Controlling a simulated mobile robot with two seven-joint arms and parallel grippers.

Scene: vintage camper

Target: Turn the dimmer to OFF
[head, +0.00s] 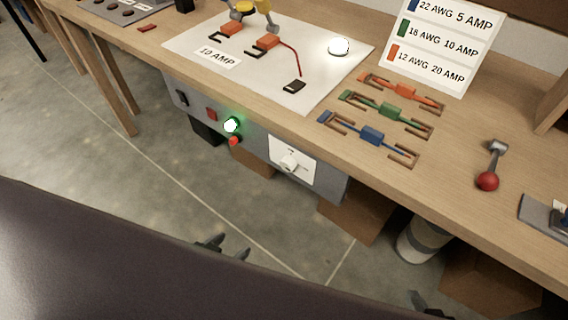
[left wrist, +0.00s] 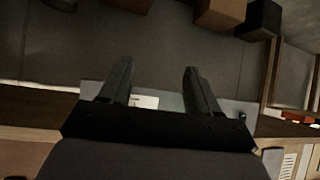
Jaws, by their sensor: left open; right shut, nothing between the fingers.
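The dimmer is a pale knob (head: 290,163) on a white square plate (head: 304,168), on the grey panel (head: 255,143) under the workbench's front edge. Its markings are too small to read. A white patch, probably the plate, shows between the fingers in the left wrist view (left wrist: 145,101). My left gripper (head: 224,246) is open and empty, below and left of the dimmer in the head view, apart from it. Its fingers also show in the left wrist view (left wrist: 156,70). My right gripper (head: 430,303) is shut and empty at the bottom edge, mostly cut off.
The panel also carries a lit green lamp (head: 231,125), a red button (head: 235,141) and a red switch (head: 211,114). Wire pieces (head: 390,111) and a red-ball lever (head: 488,180) are on the bench (head: 465,140). Boxes (head: 355,218) and a bucket (head: 422,242) stand beneath; floor before the panel is open.

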